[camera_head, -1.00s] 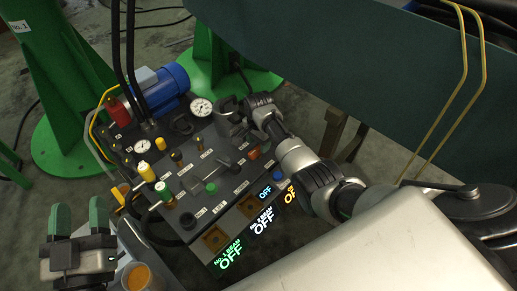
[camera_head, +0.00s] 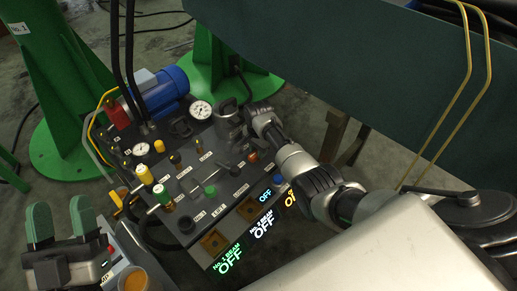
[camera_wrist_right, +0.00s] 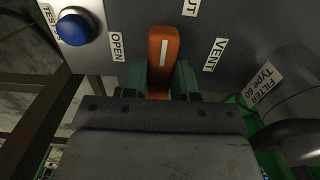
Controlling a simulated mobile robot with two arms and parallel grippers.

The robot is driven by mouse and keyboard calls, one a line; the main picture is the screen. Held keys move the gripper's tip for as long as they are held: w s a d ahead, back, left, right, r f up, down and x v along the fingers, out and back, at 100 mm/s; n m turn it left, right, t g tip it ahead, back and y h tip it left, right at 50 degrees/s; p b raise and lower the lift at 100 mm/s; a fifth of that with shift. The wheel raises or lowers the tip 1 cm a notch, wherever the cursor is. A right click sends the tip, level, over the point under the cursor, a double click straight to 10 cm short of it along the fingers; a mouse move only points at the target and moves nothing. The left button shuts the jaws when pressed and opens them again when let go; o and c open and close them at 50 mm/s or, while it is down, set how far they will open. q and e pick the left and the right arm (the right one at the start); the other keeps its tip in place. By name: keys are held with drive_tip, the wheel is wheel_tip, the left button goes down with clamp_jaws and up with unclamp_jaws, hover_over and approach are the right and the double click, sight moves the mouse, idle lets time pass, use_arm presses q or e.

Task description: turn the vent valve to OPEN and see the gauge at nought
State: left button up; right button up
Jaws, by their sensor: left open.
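The orange vent valve handle (camera_wrist_right: 163,48) has a white stripe and points up in the right wrist view. The OPEN label (camera_wrist_right: 117,47) is left of it, the VENT label (camera_wrist_right: 214,55) right. A partly cut-off label ending in "UT" is above. My right gripper (camera_wrist_right: 161,78) has its green fingers on both sides of the handle, seemingly against it. In the head view my right gripper (camera_head: 240,139) is at the panel's right side. My left gripper (camera_head: 57,222) is open and empty at lower left. The white-faced gauge (camera_head: 200,110) is visible, but its reading is too small to tell.
The control panel (camera_head: 184,186) carries several knobs and levers. A smaller gauge (camera_head: 141,149) is at its left. A blue button (camera_wrist_right: 73,26) is left of the valve. A blue motor (camera_head: 163,90) stands behind, and a cup (camera_head: 137,281) is beside my left gripper.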

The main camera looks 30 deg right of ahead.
drive_tip(key=shift+c, duration=1.1)
drive_tip(key=shift+r+n+p, duration=0.1)
drive_tip(key=shift+n+p, duration=0.2)
drive_tip(key=n+p, duration=0.2)
drive_tip(key=shift+n, duration=0.3)
drive_tip(key=n+p, duration=0.2)
drive_tip(key=n, duration=0.3)
drive_tip(key=shift+n+p, duration=0.3)
drive_tip(key=shift+n, duration=0.8)
drive_tip(key=n, duration=0.2)
drive_tip(key=shift+n, duration=0.3)
use_arm(q)
drive_tip(key=s+a+f+g+y, duration=0.1)
drive_tip(key=a+f+g+y, duration=0.1)
drive_tip(key=f+g, duration=0.5)
drive_tip(key=s+a+f+g+y, duration=0.1)
drive_tip(key=s+f+g+y, duration=0.1)
drive_tip(key=f+g, duration=0.6)
drive_tip(key=shift+a+f+n+y+p, duration=0.3)
drive_tip(key=shift+a+y, duration=0.1)
drive_tip(key=shift+y, duration=0.1)
use_arm(e)
drive_tip(key=shift+n, duration=2.5)
